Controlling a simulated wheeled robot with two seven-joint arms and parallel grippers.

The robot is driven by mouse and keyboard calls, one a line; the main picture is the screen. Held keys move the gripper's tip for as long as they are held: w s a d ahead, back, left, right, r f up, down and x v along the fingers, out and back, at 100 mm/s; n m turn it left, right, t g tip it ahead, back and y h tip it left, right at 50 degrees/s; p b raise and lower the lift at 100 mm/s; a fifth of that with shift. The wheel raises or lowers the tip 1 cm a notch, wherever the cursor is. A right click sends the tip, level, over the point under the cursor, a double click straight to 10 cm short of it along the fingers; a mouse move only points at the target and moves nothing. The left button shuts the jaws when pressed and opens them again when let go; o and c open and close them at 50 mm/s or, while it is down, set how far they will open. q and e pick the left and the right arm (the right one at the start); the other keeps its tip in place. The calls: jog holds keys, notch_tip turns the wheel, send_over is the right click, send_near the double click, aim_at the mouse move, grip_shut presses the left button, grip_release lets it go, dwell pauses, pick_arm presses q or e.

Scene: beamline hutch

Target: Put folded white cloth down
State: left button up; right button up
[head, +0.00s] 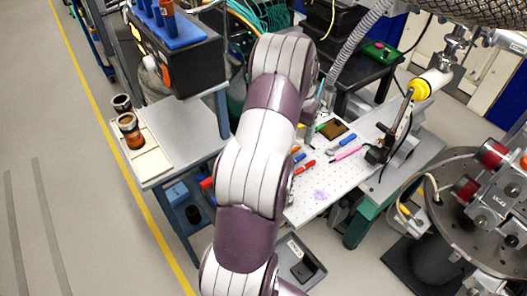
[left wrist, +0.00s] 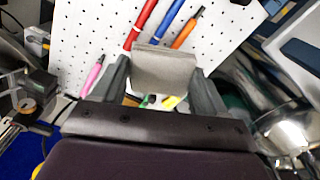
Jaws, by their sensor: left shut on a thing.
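The folded cloth (left wrist: 165,70) shows in the left wrist view as a pale grey-white block with a layered edge. My left gripper (left wrist: 163,85) is shut on it, with one dark finger on each side. Beyond it is the white perforated board (left wrist: 85,30), which carries several pens. I cannot tell the gap between cloth and board. In the head view the same board (head: 304,212) has a purple scribbled mark (head: 320,195) near its front. My arm hides the cloth in that view. My right gripper is not in view.
On the board lie a pink pen (head: 347,153), a blue pen (head: 348,140) and a red pen (head: 305,167). A side table (head: 185,125) at left holds jars on a pale tray (head: 150,165). Round metal equipment (head: 470,205) stands at right.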

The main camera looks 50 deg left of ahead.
pick_arm(q)
jog(key=s+a+f, duration=0.1)
jog(key=a+f, duration=0.1)
jog(key=a, duration=0.1)
jog(key=s+a+f+p, duration=0.1)
jog(key=a+f, duration=0.1)
jog(key=a, duration=0.1)
jog(key=s+a+f+p, duration=0.1)
jog(key=a+f, duration=0.1)
jog(key=a, duration=0.2)
jog(key=shift+s+f, duration=0.15)
jog(key=shift+s, duration=0.2)
jog(key=shift+s+a+f, duration=0.1)
jog(key=shift+s+f, duration=0.05)
jog(key=shift+f, duration=0.2)
notch_tip(320, 180, down, 4)
jog(key=shift+r+p, duration=0.2)
jog(key=shift+p, duration=0.3)
jog(key=shift+f, duration=0.25)
jog(key=o, duration=1)
